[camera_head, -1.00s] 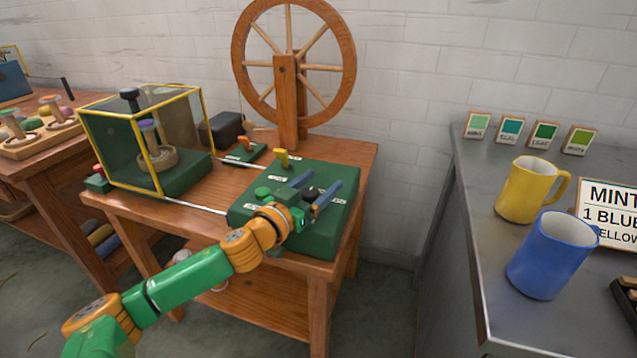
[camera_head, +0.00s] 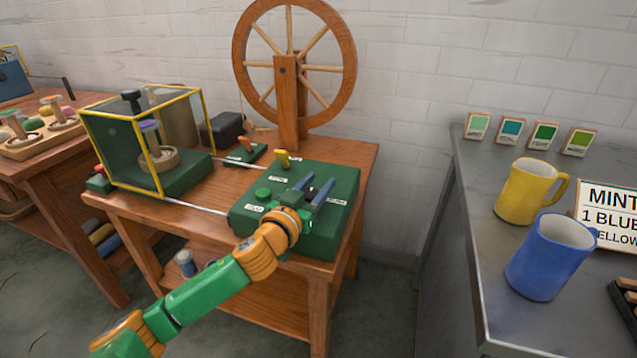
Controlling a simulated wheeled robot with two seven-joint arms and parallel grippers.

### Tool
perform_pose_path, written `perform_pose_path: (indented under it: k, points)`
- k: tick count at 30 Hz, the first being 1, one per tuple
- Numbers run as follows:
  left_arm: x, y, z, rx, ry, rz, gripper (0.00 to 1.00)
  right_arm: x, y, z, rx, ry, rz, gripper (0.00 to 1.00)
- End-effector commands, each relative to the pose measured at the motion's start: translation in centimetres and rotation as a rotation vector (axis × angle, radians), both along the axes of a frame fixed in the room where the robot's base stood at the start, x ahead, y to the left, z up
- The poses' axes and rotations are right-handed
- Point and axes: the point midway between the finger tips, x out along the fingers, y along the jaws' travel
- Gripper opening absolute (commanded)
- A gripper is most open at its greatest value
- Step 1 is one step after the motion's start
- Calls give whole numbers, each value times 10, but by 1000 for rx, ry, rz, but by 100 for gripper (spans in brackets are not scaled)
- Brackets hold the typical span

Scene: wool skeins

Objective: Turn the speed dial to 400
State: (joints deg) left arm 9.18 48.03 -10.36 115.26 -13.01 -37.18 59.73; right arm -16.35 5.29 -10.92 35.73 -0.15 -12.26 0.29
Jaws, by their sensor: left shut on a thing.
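The speed dial (camera_head: 309,191) is a small black knob on top of the green control box (camera_head: 334,227). Most of it is hidden between the blue-grey fingers of my left gripper (camera_head: 312,190). The gripper is shut on the dial, with one finger on each side. The dial's scale and pointer cannot be read from here. My right gripper is not in view.
A green button (camera_head: 263,193) and a yellow lever (camera_head: 282,157) sit on the same box, close to the gripper. A yellow-framed clear guard box (camera_head: 196,124) stands at left. A spinning wheel (camera_head: 288,70) stands behind. A grey counter (camera_head: 489,270) with mugs is at right.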

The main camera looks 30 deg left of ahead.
Motion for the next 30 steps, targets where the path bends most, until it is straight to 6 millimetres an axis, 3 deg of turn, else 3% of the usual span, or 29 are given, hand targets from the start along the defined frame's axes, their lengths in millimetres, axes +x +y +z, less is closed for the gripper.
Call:
perform_pose_path:
  k: [12,30]
  points:
    - [-2,8,-2,-7,-1,312,0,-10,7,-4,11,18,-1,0]
    - [-6,15,0,1,-1,520,0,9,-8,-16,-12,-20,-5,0]
